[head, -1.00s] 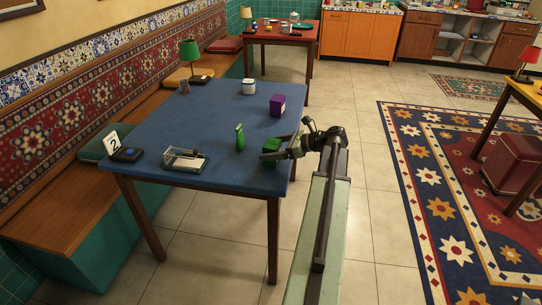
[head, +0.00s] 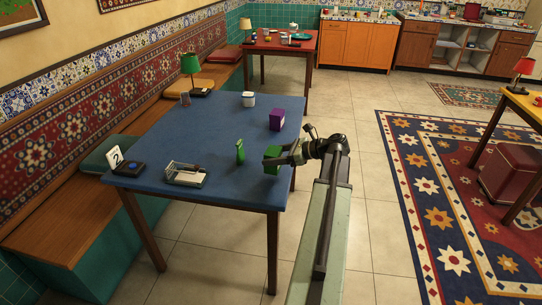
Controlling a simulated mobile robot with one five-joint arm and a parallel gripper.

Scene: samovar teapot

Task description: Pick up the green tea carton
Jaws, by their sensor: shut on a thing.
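The green tea carton (head: 272,161) is at the right front part of the blue table (head: 205,135). My gripper (head: 275,156) reaches in from the right and is shut on it. The fingers cover part of the carton's upper side. The carton looks upright; whether its base touches the tabletop is too small to tell.
A green bottle-like item (head: 240,151) stands just left of the carton. A purple box (head: 277,120) and a white canister (head: 248,100) stand farther back. A wire rack (head: 186,174), a dark box (head: 128,167) and a green lamp (head: 190,66) are on the left side.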

